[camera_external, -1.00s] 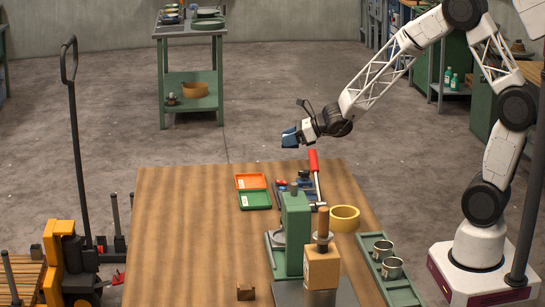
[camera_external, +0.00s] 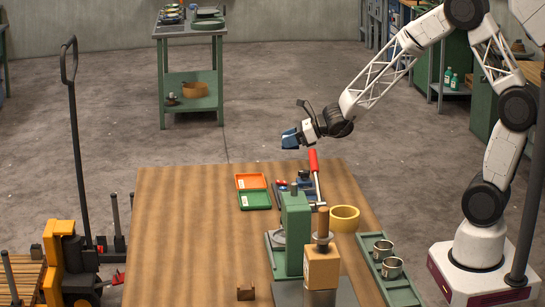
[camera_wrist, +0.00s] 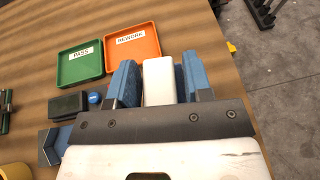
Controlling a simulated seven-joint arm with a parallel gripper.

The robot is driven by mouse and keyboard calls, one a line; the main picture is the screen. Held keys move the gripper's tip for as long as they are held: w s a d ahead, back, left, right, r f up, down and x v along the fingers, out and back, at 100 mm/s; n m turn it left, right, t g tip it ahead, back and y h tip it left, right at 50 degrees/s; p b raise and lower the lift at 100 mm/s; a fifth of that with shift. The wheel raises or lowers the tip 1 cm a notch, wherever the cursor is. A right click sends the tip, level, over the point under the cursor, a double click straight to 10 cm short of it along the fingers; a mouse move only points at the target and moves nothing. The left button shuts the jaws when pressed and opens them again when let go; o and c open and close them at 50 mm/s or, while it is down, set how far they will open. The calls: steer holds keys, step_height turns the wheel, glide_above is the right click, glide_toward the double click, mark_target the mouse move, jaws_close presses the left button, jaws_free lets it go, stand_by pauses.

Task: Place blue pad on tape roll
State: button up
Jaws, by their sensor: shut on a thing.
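My gripper (camera_external: 291,139) is raised in the air beyond the table's far edge, with blue fingers. In the wrist view, my gripper (camera_wrist: 160,82) is shut on a white block (camera_wrist: 158,80) that shows between the blue fingers. The tape roll (camera_external: 344,219) is a yellow ring lying flat on the table, right of the green press; its edge also shows at the lower left of the wrist view (camera_wrist: 14,172). A blue piece (camera_wrist: 60,141) lies on the table in the wrist view, partly hidden by my gripper; I cannot tell whether it is the blue pad.
A green PASS tray (camera_wrist: 80,66) and an orange REWORK tray (camera_wrist: 133,50) look empty. The green press (camera_external: 296,230) with its red-handled lever (camera_external: 314,162) stands near the tape roll. A green rack with metal cups (camera_external: 391,268) lies at the right. The table's left side (camera_external: 185,230) is clear.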

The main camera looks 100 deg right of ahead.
steer(key=a+r+n+y, duration=0.1)
steer(key=a+n+y, duration=0.2)
steer(key=a, duration=0.8)
steer(key=r+n+g+y, duration=0.2)
steer(key=n+g+y, duration=0.2)
steer(key=n+y, duration=0.4)
glide_above(343, 212)
steer(key=shift+a+f, duration=0.15)
steer(key=shift+f, duration=0.1)
steer(key=shift+f, duration=0.1)
steer(key=shift+w+f, duration=0.1)
steer(key=shift+f, duration=2)
steer(key=shift+f, duration=0.1)
steer(key=shift+f, duration=1.7)
steer(key=shift+f, duration=0.1)
